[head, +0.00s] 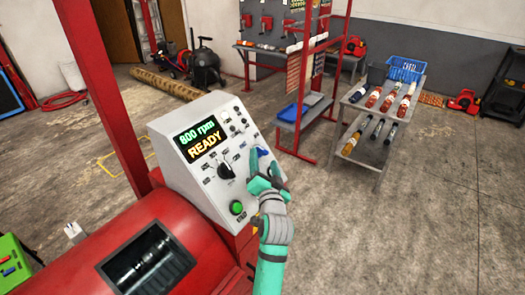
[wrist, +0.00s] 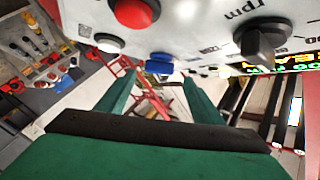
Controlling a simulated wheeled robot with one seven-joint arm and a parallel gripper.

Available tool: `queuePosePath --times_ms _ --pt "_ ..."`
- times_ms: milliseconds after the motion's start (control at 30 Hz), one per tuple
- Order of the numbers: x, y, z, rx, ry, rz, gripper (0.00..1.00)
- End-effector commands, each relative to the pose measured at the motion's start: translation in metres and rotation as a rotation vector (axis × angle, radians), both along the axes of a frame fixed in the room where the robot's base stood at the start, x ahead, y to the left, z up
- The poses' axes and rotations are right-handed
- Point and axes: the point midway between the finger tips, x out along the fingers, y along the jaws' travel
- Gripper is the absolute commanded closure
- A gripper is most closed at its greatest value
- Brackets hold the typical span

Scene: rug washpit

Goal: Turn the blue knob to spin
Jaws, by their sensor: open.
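The blue knob (head: 262,152) is on the right part of the sloped white control panel (head: 190,178), partly hidden by my gripper in the head view. In the wrist view the blue knob (wrist: 158,64) shows between and just beyond my fingertips. My gripper (head: 262,177) is close to the panel face, in front of the knob. Its two green fingers (wrist: 160,88) are apart with nothing held between them. I cannot tell whether either finger touches the knob.
A black rpm dial (head: 226,170) and a green button (head: 237,207) are on the same panel. A red button (wrist: 135,12) and a white button (wrist: 108,43) lie near the blue knob in the wrist view. A cart of bottles (head: 372,112) stands to the right over open floor.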

Motion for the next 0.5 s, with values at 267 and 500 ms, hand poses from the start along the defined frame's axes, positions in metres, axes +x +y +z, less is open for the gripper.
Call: queuePosePath --times_ms 267,500 --pt "0.046 0.002 0.001 0.001 0.0 -0.003 0.39" --pt "0.063 0.005 0.0 -0.001 0.0 -0.003 0.39"
